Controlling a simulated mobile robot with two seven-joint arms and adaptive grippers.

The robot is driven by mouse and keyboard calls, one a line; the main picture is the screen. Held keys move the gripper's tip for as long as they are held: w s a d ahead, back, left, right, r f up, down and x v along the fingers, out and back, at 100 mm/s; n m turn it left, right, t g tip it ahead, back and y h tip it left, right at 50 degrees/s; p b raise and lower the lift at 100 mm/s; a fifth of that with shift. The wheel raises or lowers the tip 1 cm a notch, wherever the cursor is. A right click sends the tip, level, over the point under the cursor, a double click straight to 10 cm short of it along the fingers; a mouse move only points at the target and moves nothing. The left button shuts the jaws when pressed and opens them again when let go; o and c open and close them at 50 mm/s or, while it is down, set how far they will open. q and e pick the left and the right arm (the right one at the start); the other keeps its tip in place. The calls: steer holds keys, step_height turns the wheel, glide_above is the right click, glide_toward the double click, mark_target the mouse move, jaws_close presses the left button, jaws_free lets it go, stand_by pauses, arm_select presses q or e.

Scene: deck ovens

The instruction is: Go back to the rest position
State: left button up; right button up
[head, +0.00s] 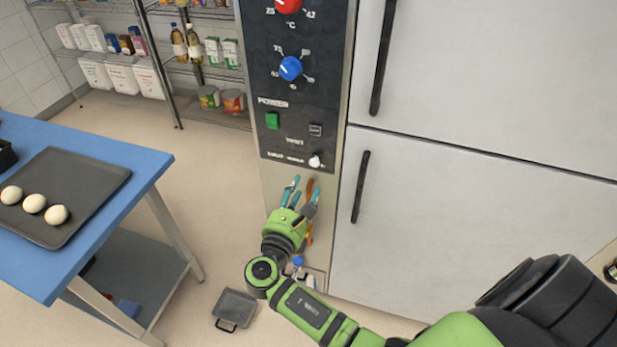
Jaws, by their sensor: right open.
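My right gripper (303,192) shows in the head view, at the end of the green arm that comes in from the lower right. It is open and looks empty. It is in front of the lower metal part of the oven's control column, just below the dark control panel (292,85). Whether it touches the column cannot be told. An orange-brown piece shows by its fingers; what it is is unclear. My left gripper is not in view.
A blue table (150,165) at left bears a dark tray (100,180) with three pale dough balls. Wire shelves (150,55) stand behind. Pale doors (480,215) with black handles are at right. A grey pan-like object (234,308) is low near the floor.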

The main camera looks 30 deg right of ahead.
steer(key=shift+v, duration=0.95)
steer(key=s+a+f+m+g+y+b, duration=0.1)
steer(key=s+f+m+g+y, duration=0.4)
steer(key=f, duration=1.2)
steer(key=s+a+f+m+y, duration=0.1)
steer(key=s+f+y, duration=0.45)
steer(key=f, duration=1.15)
steer(key=s+f+m+g+y, duration=0.1)
steer(key=s+f+m, duration=0.4)
steer(key=s, duration=0.5)
steer(key=s+f+m+g+y+b, duration=0.1)
steer(key=s+f+m, duration=0.4)
steer(key=s, duration=0.5)
steer(key=s+f+m+g+y, duration=0.1)
steer(key=s+f+m+g, duration=0.2)
steer(key=s, duration=0.8)
step_height(320, 180, down, 2)
steer(key=m, duration=0.4)
steer(key=shift+m+g, duration=0.3)
steer(key=shift+a+f, duration=0.1)
